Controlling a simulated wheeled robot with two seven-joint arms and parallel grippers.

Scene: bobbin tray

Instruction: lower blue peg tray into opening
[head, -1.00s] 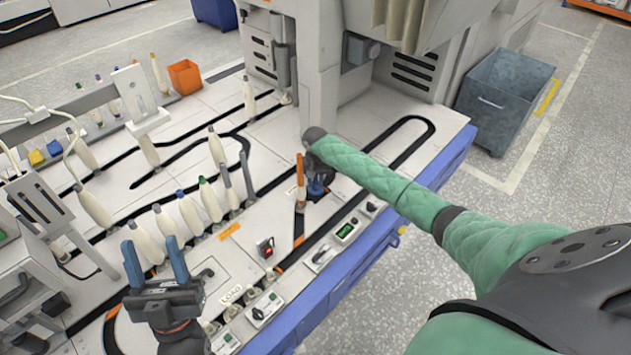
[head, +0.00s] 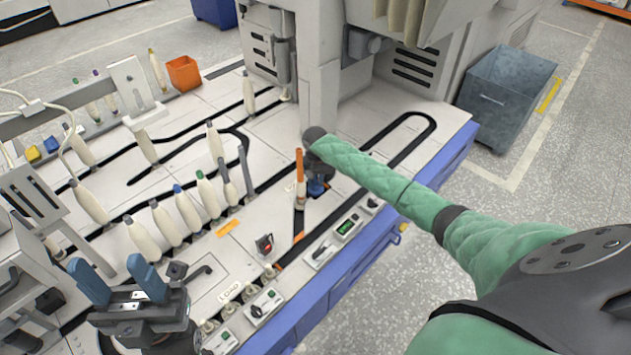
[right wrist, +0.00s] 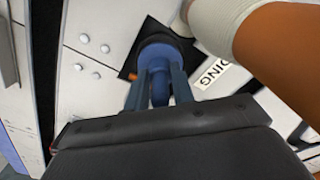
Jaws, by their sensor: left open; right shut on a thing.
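The blue peg tray (right wrist: 158,54) is small and round and sits between the fingers of my right gripper (right wrist: 160,85), which is shut on it. In the head view the tray (head: 317,187) shows as a blue bit under my right gripper (head: 318,172). A dark square opening (right wrist: 128,69) surrounds it in the right wrist view. I cannot tell how far the tray is down in it. My left gripper (head: 112,274) is open and empty, with its blue fingers pointing up, at the front left.
An orange-topped bobbin (head: 300,177) stands close beside the tray. Several white bobbins (head: 163,222) stand in a row to the left. Control boxes (head: 347,227) line the front edge. A dark track (head: 408,142) curves over the deck at right.

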